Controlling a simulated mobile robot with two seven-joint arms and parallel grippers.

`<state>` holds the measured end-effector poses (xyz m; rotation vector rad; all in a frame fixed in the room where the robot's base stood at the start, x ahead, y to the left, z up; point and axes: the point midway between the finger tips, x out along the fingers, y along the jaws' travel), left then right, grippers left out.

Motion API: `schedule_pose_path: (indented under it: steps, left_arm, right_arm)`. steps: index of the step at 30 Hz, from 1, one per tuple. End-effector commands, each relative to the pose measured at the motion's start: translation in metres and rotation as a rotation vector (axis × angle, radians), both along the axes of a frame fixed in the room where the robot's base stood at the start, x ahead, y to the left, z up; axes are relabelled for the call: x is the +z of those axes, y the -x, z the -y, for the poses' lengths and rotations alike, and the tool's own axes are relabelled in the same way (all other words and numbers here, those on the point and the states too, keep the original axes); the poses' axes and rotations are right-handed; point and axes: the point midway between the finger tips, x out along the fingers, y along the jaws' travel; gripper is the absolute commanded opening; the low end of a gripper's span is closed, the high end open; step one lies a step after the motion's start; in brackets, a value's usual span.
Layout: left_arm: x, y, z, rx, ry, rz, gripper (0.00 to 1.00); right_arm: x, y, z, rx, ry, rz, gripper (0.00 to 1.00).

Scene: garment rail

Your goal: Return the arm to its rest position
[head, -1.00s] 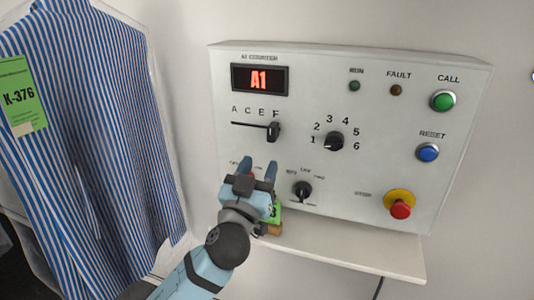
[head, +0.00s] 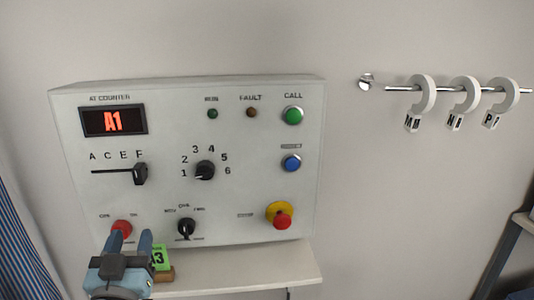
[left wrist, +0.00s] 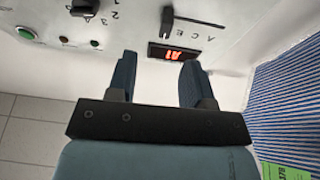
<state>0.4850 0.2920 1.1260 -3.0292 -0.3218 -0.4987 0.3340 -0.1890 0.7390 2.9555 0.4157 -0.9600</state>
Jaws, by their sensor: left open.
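My left gripper (head: 131,243) is at the lower left of the head view, in front of the lower left part of the control panel (head: 250,190). Its two fingers are apart with nothing between them. It also shows in the left wrist view (left wrist: 155,80), with the panel above and behind its open fingers. A red knob (head: 121,228) on the panel is just above the fingers and partly hidden by them. My right gripper is in no view.
A shelf (head: 290,268) under the panel bears a green A3 tag (head: 160,257) on a wooden block, right of the gripper. The display (head: 113,121) reads A1. A wall rail (head: 398,88) with several white hooks is at the right. A striped shirt (head: 25,250) hangs at the left edge.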

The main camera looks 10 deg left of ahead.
Motion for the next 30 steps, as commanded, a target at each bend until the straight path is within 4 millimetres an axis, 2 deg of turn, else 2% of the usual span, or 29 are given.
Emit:
schedule_pose_path:
  steps: [4,5,6,8,9,12,15,20,21,22,30]
  left_arm:
    - [-0.087,-0.001,0.017,-0.070,-0.008,-0.231,0.47]
    - [-0.108,0.001,0.022,-0.092,-0.009,-0.287,0.47]
    - [-0.139,0.006,0.029,-0.122,-0.010,-0.365,0.47]
    - [-0.183,0.018,0.039,-0.169,-0.009,-0.473,0.47]
    - [-0.210,0.028,0.047,-0.202,-0.006,-0.540,0.47]
    - [-0.272,0.058,0.064,-0.281,0.010,-0.688,0.47]
    - [-0.322,0.092,0.081,-0.354,0.033,-0.807,0.47]
    - [-0.387,0.154,0.107,-0.459,0.084,-0.962,0.47]
    - [-0.366,0.154,0.107,-0.463,0.079,-0.957,0.47]
    - [-0.353,0.152,0.106,-0.460,0.072,-0.951,0.47]
    - [-0.283,0.155,0.100,-0.454,0.036,-0.935,0.47]
  right_arm:
    - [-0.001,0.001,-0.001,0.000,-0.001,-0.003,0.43]
    - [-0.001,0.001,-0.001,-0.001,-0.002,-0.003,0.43]
    - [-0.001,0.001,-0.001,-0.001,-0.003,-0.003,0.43]
    - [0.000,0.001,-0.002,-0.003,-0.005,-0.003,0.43]
    - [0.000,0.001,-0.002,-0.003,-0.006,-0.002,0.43]
    - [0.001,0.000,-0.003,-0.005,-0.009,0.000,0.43]
    - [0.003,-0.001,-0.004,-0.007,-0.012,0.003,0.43]
    - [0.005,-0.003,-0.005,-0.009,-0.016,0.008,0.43]
    - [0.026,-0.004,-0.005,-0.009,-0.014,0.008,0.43]
    - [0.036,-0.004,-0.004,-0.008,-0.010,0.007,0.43]
    - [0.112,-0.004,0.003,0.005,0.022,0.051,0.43]
